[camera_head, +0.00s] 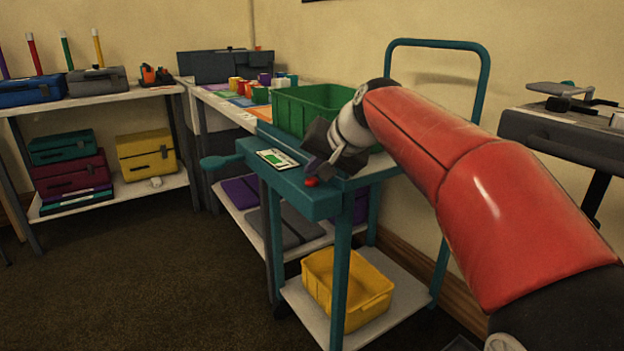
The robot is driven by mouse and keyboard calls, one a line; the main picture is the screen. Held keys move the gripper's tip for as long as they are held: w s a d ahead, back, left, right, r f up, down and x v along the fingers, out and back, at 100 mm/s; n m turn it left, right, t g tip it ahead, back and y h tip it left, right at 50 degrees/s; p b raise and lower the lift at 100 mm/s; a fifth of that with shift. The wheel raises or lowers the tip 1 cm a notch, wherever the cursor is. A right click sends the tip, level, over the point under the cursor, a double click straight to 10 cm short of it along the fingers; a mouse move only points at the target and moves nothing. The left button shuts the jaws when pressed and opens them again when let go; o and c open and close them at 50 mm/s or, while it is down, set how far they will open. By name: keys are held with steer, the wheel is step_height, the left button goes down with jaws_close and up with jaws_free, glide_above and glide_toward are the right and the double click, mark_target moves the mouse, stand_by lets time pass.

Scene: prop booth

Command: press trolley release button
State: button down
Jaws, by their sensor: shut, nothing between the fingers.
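A teal trolley (300,190) stands in the middle of the view, with a tall loop handle (484,75) at its back right. A small red button (312,182) sits on top of its front ledge, near the right end. My gripper (312,160) is shut and empty. It points down and left, just above and behind the button in the picture. I cannot tell whether its tips touch the ledge; the button itself looks uncovered. A white and green card (277,159) lies on the ledge left of the button, and a teal lever (221,161) sticks out at the left end.
A green crate (300,108) stands on the trolley top behind my gripper, and a yellow bin (346,290) on its lower shelf. A table with colored blocks (262,82) is behind. Shelves with cases (148,155) stand left. A grey bench (560,140) stands right. The front-left floor is clear.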

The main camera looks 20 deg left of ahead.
mark_target(315, 181)
steer(key=shift+f, duration=0.4)
stand_by(0.4)
steer(key=shift+r+p, duration=0.65)
steer(key=shift+r, duration=0.25)
steer(key=shift+r, duration=0.1)
step_height(315, 181, up, 5)
steer(key=p, duration=0.4)
steer(key=shift+p, duration=0.4)
